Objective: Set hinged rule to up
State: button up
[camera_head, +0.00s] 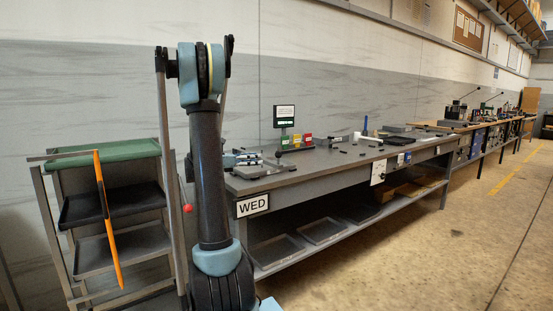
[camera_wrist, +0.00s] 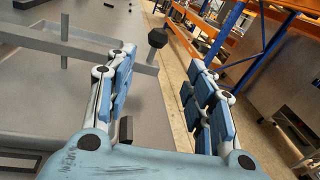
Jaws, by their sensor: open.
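A long grey bar (camera_wrist: 80,47), which looks like the hinged rule, runs across the upper left of the wrist view. It looks low and roughly level over a shallow grey tray (camera_wrist: 90,35). A black faceted knob (camera_wrist: 157,38) stands at its right end. My gripper (camera_wrist: 162,65) is open and empty, with the bar's knob end between or just beyond its fingertips; contact cannot be told. In the head view my gripper (camera_head: 240,158) is at the left end of the grey bench (camera_head: 320,165), beside a flat grey fixture (camera_head: 262,168). The hinge is not clear in either view.
A rack (camera_head: 110,215) with a green top tray (camera_head: 105,152) and an orange strip (camera_head: 107,215) stands left of my arm. A small sign (camera_head: 284,115) and coloured boxes (camera_head: 297,141) stand farther back on the bench. Trays (camera_head: 322,230) lie on its lower shelf. The right floor is clear.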

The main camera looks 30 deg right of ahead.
aim_at(278, 155)
jog(key=shift+w+d+r, duration=0.1)
jog(key=shift+w+d, duration=0.2)
jog(key=shift+w, duration=0.15)
jog(key=shift+d, duration=0.25)
jog(key=d, duration=0.3)
jog(key=s+d, duration=0.1)
jog(key=d, duration=0.7)
jog(key=shift+s+d, duration=0.2)
grip_shut()
